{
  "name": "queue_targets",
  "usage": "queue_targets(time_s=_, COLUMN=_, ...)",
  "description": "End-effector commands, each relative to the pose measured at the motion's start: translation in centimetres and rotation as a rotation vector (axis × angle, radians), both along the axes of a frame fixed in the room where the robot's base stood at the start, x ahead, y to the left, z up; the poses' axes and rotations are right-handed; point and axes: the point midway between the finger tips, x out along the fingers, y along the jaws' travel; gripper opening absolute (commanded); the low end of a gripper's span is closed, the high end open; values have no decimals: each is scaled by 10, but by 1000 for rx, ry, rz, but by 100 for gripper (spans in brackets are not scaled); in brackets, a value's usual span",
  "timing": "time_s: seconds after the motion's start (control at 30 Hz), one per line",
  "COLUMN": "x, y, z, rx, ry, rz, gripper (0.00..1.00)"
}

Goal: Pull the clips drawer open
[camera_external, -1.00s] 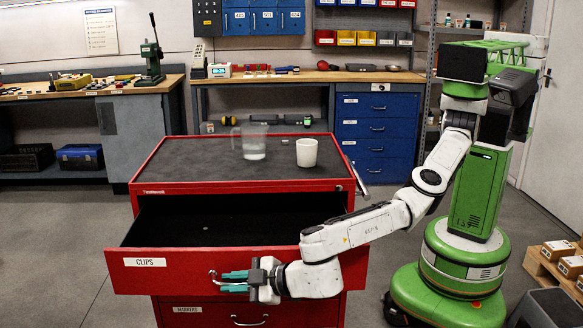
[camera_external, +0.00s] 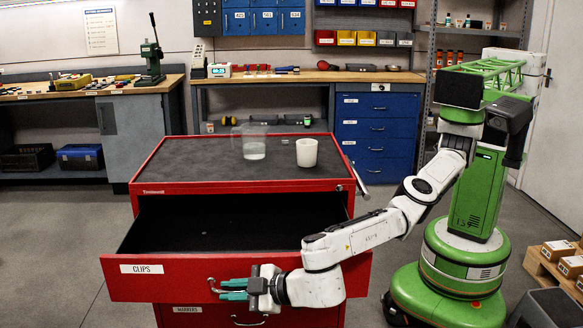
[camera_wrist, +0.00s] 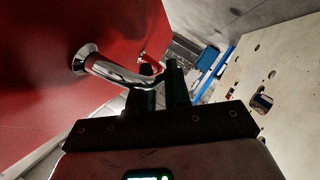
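The clips drawer (camera_external: 210,277), with a red front and a white CLIPS label (camera_external: 142,269), stands well out from the red cabinet (camera_external: 240,187). Its dark inside is visible and looks mostly empty. Its metal handle (camera_external: 213,285) is on the front; in the wrist view the shiny handle (camera_wrist: 115,72) runs from the red front to my fingers. My gripper (camera_external: 233,289), with teal fingers, is shut on the handle; its dark fingers also show in the wrist view (camera_wrist: 160,92). Most of the handle is hidden behind the fingers in the outside view.
The markers drawer (camera_external: 187,310) is below, closed. Small boxes on a pallet (camera_external: 560,254) stand at the right. Floor left of the cabinet is clear.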

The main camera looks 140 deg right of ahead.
Motion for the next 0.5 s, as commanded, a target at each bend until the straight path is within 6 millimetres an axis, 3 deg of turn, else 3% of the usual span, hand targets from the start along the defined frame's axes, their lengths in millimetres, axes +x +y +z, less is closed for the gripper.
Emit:
queue_targets(time_s=0.2, x=-1, y=0, z=-3, rx=4, ry=3, rz=-2, gripper=38)
queue_targets(time_s=0.5, x=-1, y=1, z=0, rx=2, ry=1, rz=-2, gripper=38)
